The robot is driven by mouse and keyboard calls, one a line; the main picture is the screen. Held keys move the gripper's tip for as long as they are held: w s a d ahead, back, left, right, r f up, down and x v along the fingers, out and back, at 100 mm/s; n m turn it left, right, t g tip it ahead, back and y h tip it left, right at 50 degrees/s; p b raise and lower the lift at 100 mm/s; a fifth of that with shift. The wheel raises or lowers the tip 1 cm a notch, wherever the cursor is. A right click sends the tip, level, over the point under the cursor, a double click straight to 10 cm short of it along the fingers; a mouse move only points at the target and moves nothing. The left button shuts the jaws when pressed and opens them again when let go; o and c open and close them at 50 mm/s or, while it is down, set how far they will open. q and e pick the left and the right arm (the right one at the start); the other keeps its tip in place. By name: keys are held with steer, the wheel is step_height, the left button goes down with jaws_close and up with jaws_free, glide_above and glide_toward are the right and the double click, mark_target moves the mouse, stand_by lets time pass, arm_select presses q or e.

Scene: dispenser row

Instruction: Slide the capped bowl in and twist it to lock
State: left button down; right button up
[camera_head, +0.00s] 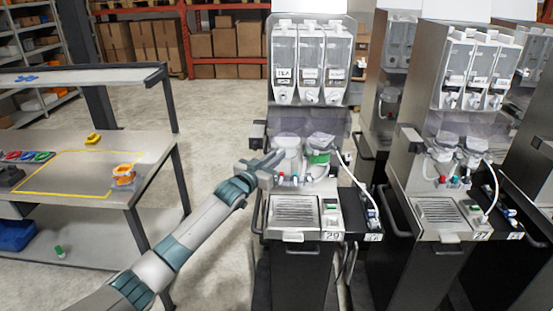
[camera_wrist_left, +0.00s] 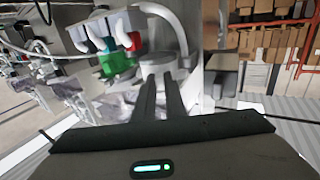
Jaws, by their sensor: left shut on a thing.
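My left gripper (camera_head: 277,158) reaches in from the left to the front of the dispenser machine (camera_head: 309,125). A pale capped bowl (camera_head: 291,160) sits at the machine's left bowl place, right at my fingertips. In the left wrist view the two fingers of my left gripper (camera_wrist_left: 162,77) are close together and shut on the pale bowl (camera_wrist_left: 158,52). The part between the fingertips is too small to make out, and whether the bowl is fully seated cannot be told. A second bowl with a green front (camera_head: 319,157) is beside it on the right. My right gripper is not in view.
A white hose (camera_head: 349,170) curves down at the machine's right side. A drip tray (camera_head: 295,211) lies below. A similar machine (camera_head: 455,130) stands to the right. At left, a workbench (camera_head: 60,200) carries an orange-and-white item (camera_head: 123,175) and a yellow item (camera_head: 93,138).

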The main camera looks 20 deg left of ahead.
arm_select(q)
steer(key=shift+a+m+h, duration=0.3)
steer(key=shift+h, duration=0.2)
steer(key=c, duration=1.7)
jaws_free()
steer(key=shift+c, duration=0.2)
steer(key=shift+f, duration=0.1)
steer(key=shift+s, duration=0.15)
steer(key=p+v, duration=0.4)
steer(key=v, duration=0.3)
steer(key=shift+s+p, duration=0.35)
steer(key=shift+p, duration=0.05)
steer(key=shift+a, duration=0.1)
